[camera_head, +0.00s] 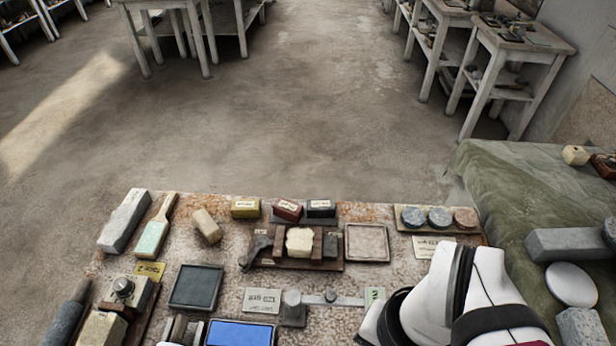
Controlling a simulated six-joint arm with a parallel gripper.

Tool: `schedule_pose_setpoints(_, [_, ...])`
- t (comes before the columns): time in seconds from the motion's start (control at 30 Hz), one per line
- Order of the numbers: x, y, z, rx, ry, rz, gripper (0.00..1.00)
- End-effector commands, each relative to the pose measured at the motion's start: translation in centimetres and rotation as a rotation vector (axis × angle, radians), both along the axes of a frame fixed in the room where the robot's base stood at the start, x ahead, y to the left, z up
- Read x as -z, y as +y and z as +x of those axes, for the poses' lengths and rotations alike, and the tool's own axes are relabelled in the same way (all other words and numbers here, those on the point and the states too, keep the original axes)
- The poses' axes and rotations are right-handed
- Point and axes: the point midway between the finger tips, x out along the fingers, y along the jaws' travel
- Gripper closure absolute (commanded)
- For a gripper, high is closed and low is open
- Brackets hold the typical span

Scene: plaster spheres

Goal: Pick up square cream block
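A squarish cream block (300,241) sits between dark brown pieces on a wooden holder (265,262) in the middle of the table. Other pale blocks also show: a tan-cream oblong block (207,226) lies tilted to its left, a larger cream block (101,330) is at the lower left, and a small cream block (575,155) is on the green cloth at the right. I cannot tell for sure which one the task names. White links of my arm fill the lower right. My gripper does not show, and nothing visible touches these blocks.
The stone-coloured table (345,270) is crowded. A grey bar (124,221), a brush (155,235), a dark tray (196,287), a pale square tray (367,243) and a rack of round discs (439,217) surround the holder. Green cloth (530,190) covers the right surface.

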Motion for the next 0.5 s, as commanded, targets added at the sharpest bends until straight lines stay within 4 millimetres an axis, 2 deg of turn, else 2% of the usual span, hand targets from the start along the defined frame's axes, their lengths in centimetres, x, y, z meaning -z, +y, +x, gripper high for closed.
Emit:
schedule_pose_setpoints(0.3, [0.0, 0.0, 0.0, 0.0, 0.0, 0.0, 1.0])
schedule_pose_setpoints(0.5, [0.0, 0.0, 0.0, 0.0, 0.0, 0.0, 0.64])
